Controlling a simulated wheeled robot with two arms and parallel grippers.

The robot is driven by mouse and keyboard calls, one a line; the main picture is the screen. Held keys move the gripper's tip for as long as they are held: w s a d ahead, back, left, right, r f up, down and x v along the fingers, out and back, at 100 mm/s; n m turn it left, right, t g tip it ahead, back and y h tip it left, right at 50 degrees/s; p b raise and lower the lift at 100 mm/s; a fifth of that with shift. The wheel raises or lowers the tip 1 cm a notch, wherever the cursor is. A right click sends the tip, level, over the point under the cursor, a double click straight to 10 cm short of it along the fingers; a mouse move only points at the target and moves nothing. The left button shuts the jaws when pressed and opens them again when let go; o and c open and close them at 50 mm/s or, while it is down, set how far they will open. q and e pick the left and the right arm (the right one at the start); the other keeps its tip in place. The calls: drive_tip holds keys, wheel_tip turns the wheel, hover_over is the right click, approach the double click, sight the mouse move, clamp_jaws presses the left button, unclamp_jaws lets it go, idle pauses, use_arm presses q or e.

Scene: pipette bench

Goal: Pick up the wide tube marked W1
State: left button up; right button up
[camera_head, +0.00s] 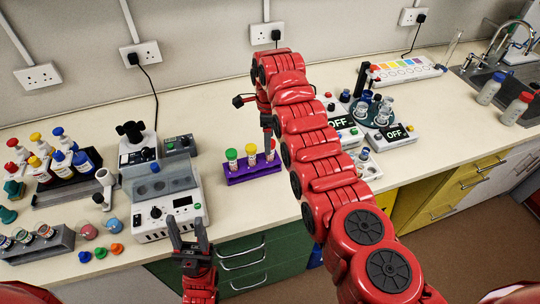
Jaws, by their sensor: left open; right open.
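No W1 marking is legible in the head view, so I cannot tell which tube is W1. A purple rack (254,172) holds upright tubes with a green cap (231,154), a yellow cap (251,150) and a red cap that is partly hidden. A grey rack (38,248) at the lower left holds several short, wide tubes (45,231). My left gripper (189,236) is open and empty in front of the white bench device.
The white device (165,222) with a clear lid stands left of the purple rack. Dropper bottles (83,161) and loose coloured caps (100,253) are at the left. A round tube holder (374,111) and boxes reading OFF (390,136) stand right of my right arm.

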drive_tip(key=f+p, duration=0.2)
drive_tip(key=f, duration=0.1)
drive_tip(key=shift+d+f+p, duration=0.2)
drive_tip(key=shift+p, duration=0.2)
drive_tip(key=shift+w+f+b, duration=0.1)
drive_tip(key=shift+f+b, duration=0.35)
drive_tip(key=shift+f, duration=0.7)
clamp_jaws()
